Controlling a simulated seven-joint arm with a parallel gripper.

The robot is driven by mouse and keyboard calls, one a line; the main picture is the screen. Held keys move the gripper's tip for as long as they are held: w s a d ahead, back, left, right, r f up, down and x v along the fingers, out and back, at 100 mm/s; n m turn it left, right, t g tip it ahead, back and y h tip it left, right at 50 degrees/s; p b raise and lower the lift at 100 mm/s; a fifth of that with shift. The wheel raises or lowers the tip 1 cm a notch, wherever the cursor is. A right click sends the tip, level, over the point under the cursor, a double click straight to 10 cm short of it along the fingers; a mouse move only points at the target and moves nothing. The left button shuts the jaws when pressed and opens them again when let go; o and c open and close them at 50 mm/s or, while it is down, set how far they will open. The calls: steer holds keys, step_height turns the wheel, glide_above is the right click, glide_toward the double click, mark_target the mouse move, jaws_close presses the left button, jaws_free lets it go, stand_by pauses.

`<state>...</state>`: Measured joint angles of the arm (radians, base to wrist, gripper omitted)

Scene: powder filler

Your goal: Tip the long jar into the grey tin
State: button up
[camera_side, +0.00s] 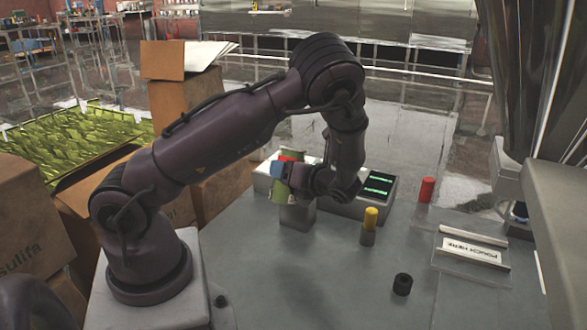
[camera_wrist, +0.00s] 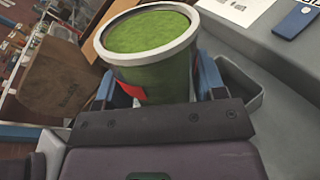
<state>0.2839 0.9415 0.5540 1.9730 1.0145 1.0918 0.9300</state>
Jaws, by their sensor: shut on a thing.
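The long jar (camera_wrist: 160,65) is greenish with a pale rim and a red patch, and green powder shows up to near its open mouth. My gripper (camera_wrist: 155,90) is shut on it, with a blue finger on each side. In the side view the jar (camera_side: 280,193) is partly hidden by my gripper (camera_side: 287,172) and looks tilted. The grey tin (camera_side: 297,216) stands on the table just below the jar. In the wrist view a grey rim, likely the tin's (camera_wrist: 243,88), shows behind the jar to the right. The tin's inside is mostly hidden.
A unit with green displays (camera_side: 378,185) stands right of the tin. A red cylinder (camera_side: 427,189), a yellow-topped grey cylinder (camera_side: 369,226) and a black cylinder (camera_side: 402,284) stand on the table. A "POUCH HERE" plate (camera_side: 472,250) lies at right. The front middle is clear.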

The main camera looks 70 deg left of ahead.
steer(key=shift+s+d+r+m+h, duration=0.1)
steer(key=shift+s+d+m+h, duration=0.15)
steer(key=shift+m, duration=0.35)
step_height(320, 180, down, 2)
steer(key=m+h, duration=0.1)
steer(key=m, duration=0.1)
steer(key=m+g+h, duration=0.1)
steer(key=shift+s+d+m+h, duration=0.1)
steer(key=shift+s+m+h, duration=0.05)
steer(key=shift+m+h, duration=0.25)
steer(key=f+m, duration=0.1)
steer(key=f+m+g+h, duration=0.2)
steer(key=shift+w+a+f, duration=0.2)
steer(key=shift+a, duration=0.05)
steer(key=shift+w+a+r+m+g+h, duration=0.15)
steer(key=shift+r+m+g+h, duration=0.2)
steer(key=shift+m, duration=0.2)
steer(key=shift+w+a+r+m+g+h, duration=0.1)
steer(key=shift+w+r+m+g+h, duration=0.1)
steer(key=shift+r+m+g, duration=0.25)
steer(key=shift+f, duration=0.15)
